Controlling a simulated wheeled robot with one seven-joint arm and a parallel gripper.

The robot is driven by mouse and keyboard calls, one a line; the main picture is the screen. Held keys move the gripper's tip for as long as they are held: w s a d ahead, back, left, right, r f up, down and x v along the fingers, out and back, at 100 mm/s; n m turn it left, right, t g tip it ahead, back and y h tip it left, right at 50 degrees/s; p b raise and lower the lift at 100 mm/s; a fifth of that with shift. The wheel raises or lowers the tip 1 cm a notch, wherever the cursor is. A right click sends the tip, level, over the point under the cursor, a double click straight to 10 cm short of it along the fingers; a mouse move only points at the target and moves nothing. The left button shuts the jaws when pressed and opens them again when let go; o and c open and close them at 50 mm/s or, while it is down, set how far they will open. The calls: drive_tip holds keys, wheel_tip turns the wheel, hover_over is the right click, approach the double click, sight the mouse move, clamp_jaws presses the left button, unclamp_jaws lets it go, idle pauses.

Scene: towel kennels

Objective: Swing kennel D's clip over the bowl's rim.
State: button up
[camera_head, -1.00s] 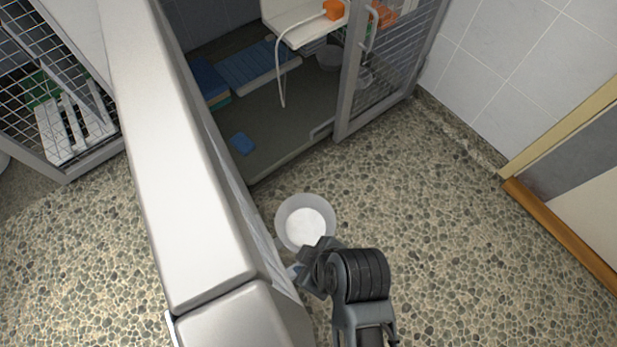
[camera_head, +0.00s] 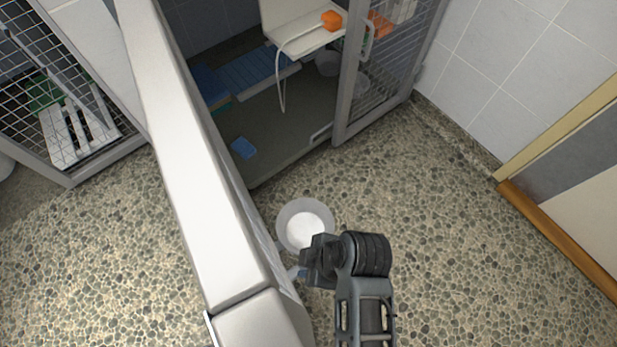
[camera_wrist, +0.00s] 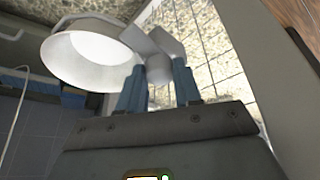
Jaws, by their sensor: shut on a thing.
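The white bowl (camera_head: 285,222) stands by the end of the pale partition in the head view, its round opening facing up. It also shows in the wrist view (camera_wrist: 78,68) at upper left. My gripper (camera_head: 299,271) is just below and beside the bowl in the head view, its fingertips partly hidden. In the wrist view its blue fingers (camera_wrist: 160,90) are shut on a pale grey clip (camera_wrist: 160,55). The clip is right beside the bowl's rim; I cannot tell whether they touch. A wire mesh panel (camera_wrist: 203,45) is behind the clip.
The pale partition (camera_head: 185,165) runs close along the left of my gripper. An open kennel (camera_head: 275,140) with a blue slatted bed (camera_head: 250,70) and a mesh door (camera_head: 385,75) lies beyond. Pebbled floor (camera_head: 455,250) is clear on the right.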

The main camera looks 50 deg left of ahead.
drive_tip(key=n, duration=0.1)
drive_tip(key=n+g+h+p, duration=0.1)
drive_tip(key=n, duration=0.1)
drive_tip(key=shift+w+a+r+n, duration=0.1)
drive_tip(key=shift+w+n, duration=0.05)
drive_tip(key=shift+n, duration=0.15)
drive_tip(key=n+h+p, duration=0.1)
drive_tip(key=n, duration=0.2)
drive_tip(key=shift+a+n+g, duration=0.1)
drive_tip(key=shift+n+g, duration=0.2)
drive_tip(key=shift+g, duration=0.1)
drive_tip(key=n+h+p, duration=0.1)
drive_tip(key=n+h, duration=0.1)
drive_tip(key=n, duration=0.2)
drive_tip(key=shift+a, duration=0.15)
drive_tip(key=shift+n+h+p, duration=0.3)
drive_tip(key=shift+n+h, duration=0.2)
drive_tip(key=shift+n, duration=0.9)
drive_tip(key=o, duration=1)
drive_tip(key=shift+o, duration=0.2)
